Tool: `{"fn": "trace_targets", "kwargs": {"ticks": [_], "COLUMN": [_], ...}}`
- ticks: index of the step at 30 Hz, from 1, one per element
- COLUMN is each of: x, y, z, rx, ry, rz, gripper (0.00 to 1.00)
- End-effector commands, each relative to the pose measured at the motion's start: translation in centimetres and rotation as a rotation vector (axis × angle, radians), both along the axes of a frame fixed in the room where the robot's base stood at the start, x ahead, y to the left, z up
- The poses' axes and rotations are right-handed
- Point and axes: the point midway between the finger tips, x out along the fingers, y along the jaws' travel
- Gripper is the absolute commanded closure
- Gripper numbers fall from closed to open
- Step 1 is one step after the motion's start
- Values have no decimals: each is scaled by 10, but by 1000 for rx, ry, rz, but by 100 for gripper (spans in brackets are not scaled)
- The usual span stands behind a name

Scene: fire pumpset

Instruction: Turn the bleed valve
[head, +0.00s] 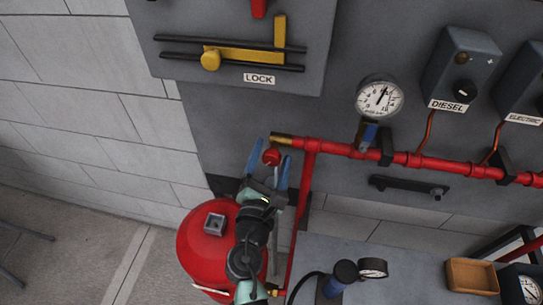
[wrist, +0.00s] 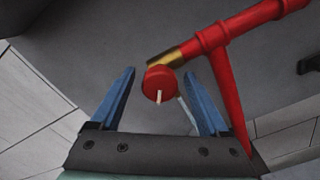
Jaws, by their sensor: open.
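The bleed valve is a round red knob (head: 271,157) with a pale mark, just below the brass end (head: 281,139) of the red pipe (head: 335,149). In the wrist view the red knob (wrist: 159,83) sits between and beyond my two blue fingers, nearer the middle, with the brass end (wrist: 166,60) above it. My gripper (head: 268,160) is open, its fingers pointing up at the knob from below. In the wrist view my gripper (wrist: 164,92) shows nothing held. I cannot tell whether the fingertips reach alongside the knob.
A red tank (head: 205,240) stands below, beside my arm. A vertical red pipe (head: 303,195) runs close to the right of my gripper. A pressure gauge (head: 380,98) and the DIESEL box (head: 461,68) are on the panel at right. The yellow LOCK lever (head: 250,57) is above.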

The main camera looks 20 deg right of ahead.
Motion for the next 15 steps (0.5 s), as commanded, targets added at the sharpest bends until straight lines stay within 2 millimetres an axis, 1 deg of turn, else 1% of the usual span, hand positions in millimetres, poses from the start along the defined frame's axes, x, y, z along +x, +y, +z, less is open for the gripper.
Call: {"fn": "trace_targets", "kwargs": {"ticks": [4, 8, 11, 15], "x": [-1, -10, -24, -50], "y": [1, 7, 17, 34], "z": [0, -1, -2, -3], "rx": [0, 0, 1, 0], "ry": [0, 0, 1, 2], "rz": [0, 1, 2, 3], "gripper": [21, 21, 21, 21]}}
